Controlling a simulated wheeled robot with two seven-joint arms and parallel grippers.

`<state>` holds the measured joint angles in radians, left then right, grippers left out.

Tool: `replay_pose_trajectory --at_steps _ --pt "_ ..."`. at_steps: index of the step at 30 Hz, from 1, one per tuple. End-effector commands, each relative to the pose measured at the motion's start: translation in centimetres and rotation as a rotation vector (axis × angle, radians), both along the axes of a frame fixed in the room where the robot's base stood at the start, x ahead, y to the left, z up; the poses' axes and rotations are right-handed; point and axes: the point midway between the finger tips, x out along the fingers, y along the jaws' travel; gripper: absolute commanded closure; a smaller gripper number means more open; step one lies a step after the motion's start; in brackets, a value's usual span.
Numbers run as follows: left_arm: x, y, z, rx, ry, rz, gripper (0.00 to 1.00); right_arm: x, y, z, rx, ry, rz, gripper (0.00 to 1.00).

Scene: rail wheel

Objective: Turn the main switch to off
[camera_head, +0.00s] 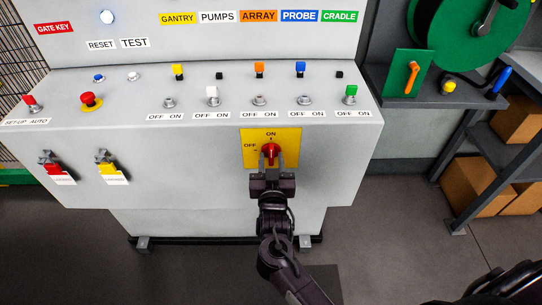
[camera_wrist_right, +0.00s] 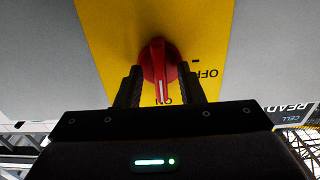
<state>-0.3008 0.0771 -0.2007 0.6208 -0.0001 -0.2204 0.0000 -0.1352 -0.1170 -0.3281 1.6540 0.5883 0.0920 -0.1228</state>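The main switch is a red rotary knob (camera_head: 270,151) on a yellow plate (camera_head: 289,136) marked ON at the top and OFF at the left, on the front of the grey console. The knob's handle stands upright, in line with ON. My right gripper (camera_head: 271,166) reaches it from below, with one finger on each side of the knob. In the right wrist view the red knob (camera_wrist_right: 158,66) sits between the two dark fingers (camera_wrist_right: 159,85), with small gaps beside its handle, so the gripper looks open around it. My left gripper is not in view.
The sloped console top (camera_head: 120,113) carries several small switches and a red emergency button (camera_head: 91,101). Two small red and yellow lockable switches sit at the front left. A green reel (camera_head: 465,35) and shelf with cardboard boxes (camera_head: 480,187) stand at the right. The floor in front is clear.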

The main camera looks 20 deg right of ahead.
Motion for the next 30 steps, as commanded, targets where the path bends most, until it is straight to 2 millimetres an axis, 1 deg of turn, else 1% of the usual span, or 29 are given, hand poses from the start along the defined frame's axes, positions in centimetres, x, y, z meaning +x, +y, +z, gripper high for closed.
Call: replay_pose_trajectory --at_steps 3,4,9,11,12,17,20,30 --pt "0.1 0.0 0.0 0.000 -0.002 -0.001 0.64 0.0 0.0 0.0 0.000 0.000 0.000 0.65" --pt "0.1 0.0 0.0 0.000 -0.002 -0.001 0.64 0.0 0.0 0.0 0.000 0.000 0.000 0.68" --pt "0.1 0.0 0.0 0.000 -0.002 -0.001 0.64 0.0 0.0 0.0 0.000 0.000 0.000 0.90" --pt "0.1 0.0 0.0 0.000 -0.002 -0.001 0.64 0.0 0.0 0.0 0.000 0.000 0.000 0.98" --pt "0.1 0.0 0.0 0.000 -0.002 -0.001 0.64 0.0 0.0 0.0 0.000 0.000 0.000 1.00" --pt "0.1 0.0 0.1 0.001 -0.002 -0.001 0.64 0.0 0.0 0.0 -0.003 0.001 0.000 1.00" --pt "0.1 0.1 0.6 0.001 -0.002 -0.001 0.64 0.0 0.1 0.2 -0.030 0.009 0.001 1.00" --pt "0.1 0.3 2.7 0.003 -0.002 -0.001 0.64 0.0 0.0 0.3 -0.211 0.061 0.001 1.00"
